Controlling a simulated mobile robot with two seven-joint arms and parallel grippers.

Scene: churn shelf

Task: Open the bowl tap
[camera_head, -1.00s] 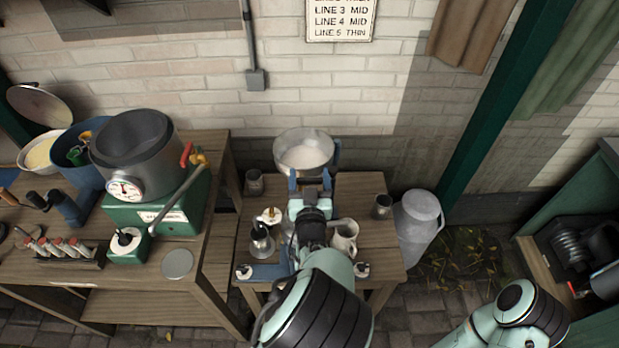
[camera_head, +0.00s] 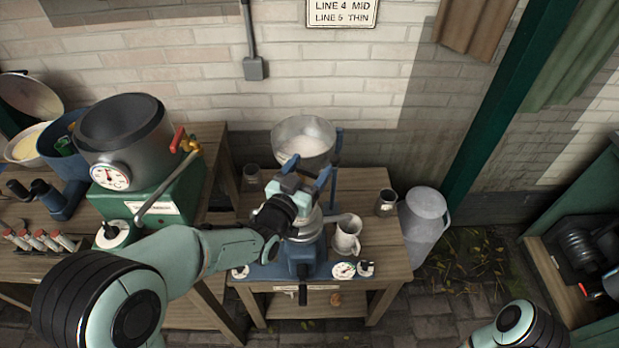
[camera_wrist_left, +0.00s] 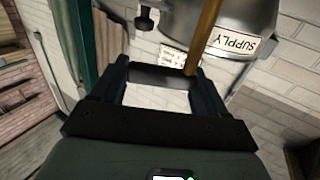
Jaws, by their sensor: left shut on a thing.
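The metal supply bowl (camera_head: 303,139) sits atop the blue hand-cranked machine (camera_head: 306,258) on the middle table. In the left wrist view the bowl (camera_wrist_left: 225,18) carries a SUPPLY label. My left gripper (camera_head: 308,170) is just in front of and below the bowl, its arm coming from the left. In the wrist view my left fingers (camera_wrist_left: 162,85) straddle a dark bar, which I take to be part of the bowl tap (camera_wrist_left: 165,76); the grip is partly hidden. A brass-coloured rod (camera_wrist_left: 203,38) shows by the right finger. My right gripper is out of view.
A milk can (camera_head: 424,222) stands right of the table. A large grey pot (camera_head: 125,148) is on the left bench.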

